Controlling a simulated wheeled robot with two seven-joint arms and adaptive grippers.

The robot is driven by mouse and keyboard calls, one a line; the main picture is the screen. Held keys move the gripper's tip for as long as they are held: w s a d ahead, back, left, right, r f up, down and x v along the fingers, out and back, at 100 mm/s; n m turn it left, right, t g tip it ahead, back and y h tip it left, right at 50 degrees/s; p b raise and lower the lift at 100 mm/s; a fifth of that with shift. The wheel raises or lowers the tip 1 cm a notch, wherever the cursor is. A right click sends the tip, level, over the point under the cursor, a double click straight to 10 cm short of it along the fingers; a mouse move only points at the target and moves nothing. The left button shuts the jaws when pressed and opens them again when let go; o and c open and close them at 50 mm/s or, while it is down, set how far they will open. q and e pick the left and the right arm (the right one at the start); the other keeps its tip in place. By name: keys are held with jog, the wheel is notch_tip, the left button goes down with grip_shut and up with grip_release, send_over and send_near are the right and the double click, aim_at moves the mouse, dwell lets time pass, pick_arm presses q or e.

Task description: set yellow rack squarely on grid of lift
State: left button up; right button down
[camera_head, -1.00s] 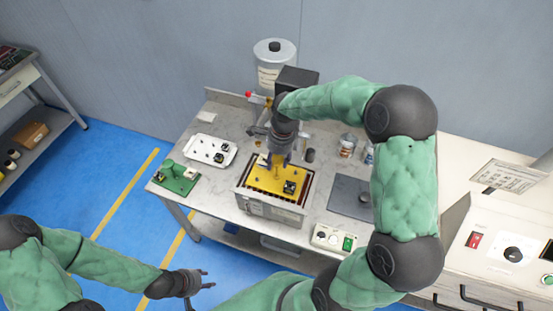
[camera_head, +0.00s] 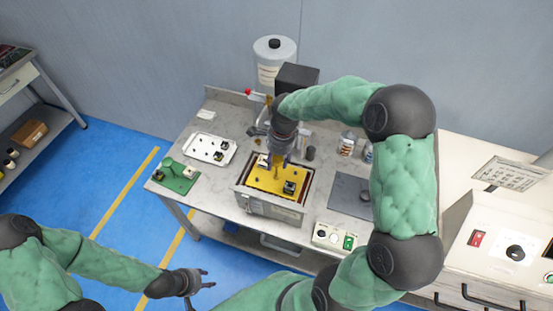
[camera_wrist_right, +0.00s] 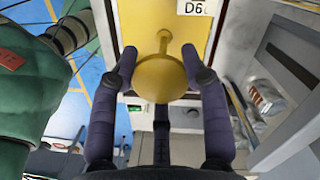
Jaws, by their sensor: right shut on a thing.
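The yellow rack (camera_head: 264,182) is a flat plate with a central post and small dark parts on it. In the head view it lies within the opening of the box-shaped lift (camera_head: 268,209). Dark slots of the lift show along its right side; whether it rests fully on the grid cannot be told. My right gripper (camera_head: 277,163) is above it, shut on the rack's post. In the right wrist view the round yellow knob (camera_wrist_right: 161,78) sits between the fingers, with a "D6" label beyond. My left gripper (camera_head: 205,280) is open and empty, low at the left, away from the table.
A white tray (camera_head: 210,149) with small parts and a green fixture (camera_head: 177,176) stand left of the lift. A dark plate (camera_head: 349,195) and a control box (camera_head: 333,237) are at right. A white canister (camera_head: 274,58) stands behind. My right arm spans the right side.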

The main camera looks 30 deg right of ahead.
jog(key=shift+f, duration=0.1)
jog(key=c, duration=0.6)
grip_release()
jog(key=shift+o, duration=0.2)
notch_tip(320, 180, up, 12)
jog(key=d, duration=0.1)
jog(key=shift+s+d, duration=0.15)
jog(key=shift+s, duration=0.05)
